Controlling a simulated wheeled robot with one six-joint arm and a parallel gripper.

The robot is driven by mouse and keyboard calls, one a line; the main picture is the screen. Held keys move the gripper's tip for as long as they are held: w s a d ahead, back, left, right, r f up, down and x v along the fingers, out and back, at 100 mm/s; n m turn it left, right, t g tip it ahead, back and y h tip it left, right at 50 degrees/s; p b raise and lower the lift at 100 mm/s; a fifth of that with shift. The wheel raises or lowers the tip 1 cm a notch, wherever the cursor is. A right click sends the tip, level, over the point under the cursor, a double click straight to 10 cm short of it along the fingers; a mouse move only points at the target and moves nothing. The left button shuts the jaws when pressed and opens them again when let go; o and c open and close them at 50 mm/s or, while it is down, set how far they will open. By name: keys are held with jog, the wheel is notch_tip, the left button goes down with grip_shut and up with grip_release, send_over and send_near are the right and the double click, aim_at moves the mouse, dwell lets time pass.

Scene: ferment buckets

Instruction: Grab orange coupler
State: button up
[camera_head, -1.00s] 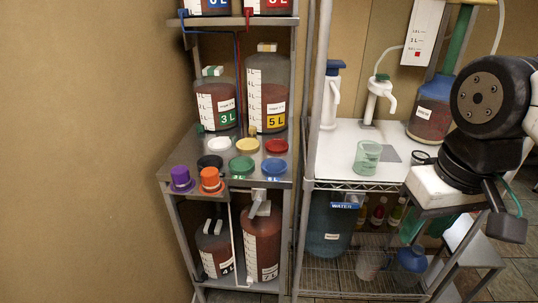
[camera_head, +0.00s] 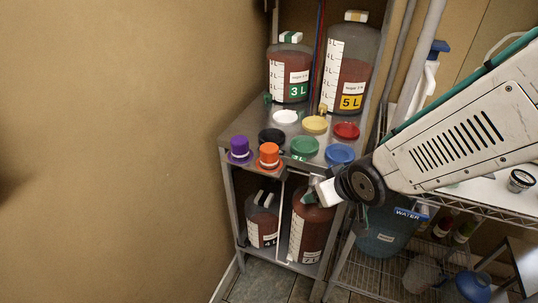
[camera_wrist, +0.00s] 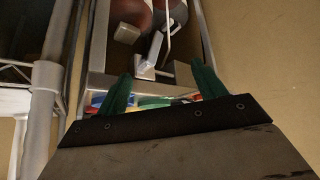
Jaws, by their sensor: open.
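The orange coupler (camera_head: 268,155) stands at the front edge of the metal shelf in the head view, just right of the purple coupler (camera_head: 239,150). My arm reaches in from the right, and its wrist end is right of and below the orange coupler, clearly apart from it. In the wrist view my gripper (camera_wrist: 163,88) is open, with two green fingers spread and nothing held between them. Coloured lids show in a strip behind the gripper's body there; I cannot tell the orange coupler among them. The fingertips are not clear in the head view.
Bottles marked 3 L (camera_head: 289,75) and 5 L (camera_head: 350,72) stand behind. The 7 L bottle (camera_head: 309,228) is below the shelf, near my wrist. Open space lies left of the rack.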

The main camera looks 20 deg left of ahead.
aim_at(275, 156)
jog(key=a+r+y, duration=0.1)
jog(key=a+y, duration=0.1)
jog(key=a, duration=0.1)
jog(key=w+a+r+n+t+y, duration=0.1)
jog(key=a+r+y, duration=0.1)
jog(key=a, duration=0.1)
jog(key=w+a+r+t+y, duration=0.1)
jog(key=a+y, duration=0.1)
jog(key=a, duration=0.2)
jog(key=shift+r+n, duration=0.2)
jog(key=shift+n, duration=0.1)
jog(key=x, duration=0.7)
jog(key=shift+w+a+r, duration=0.25)
jog(key=shift+a+r, duration=0.05)
jog(key=shift+a, duration=0.15)
jog(key=shift+t, duration=0.4)
jog(key=c, duration=1.1)
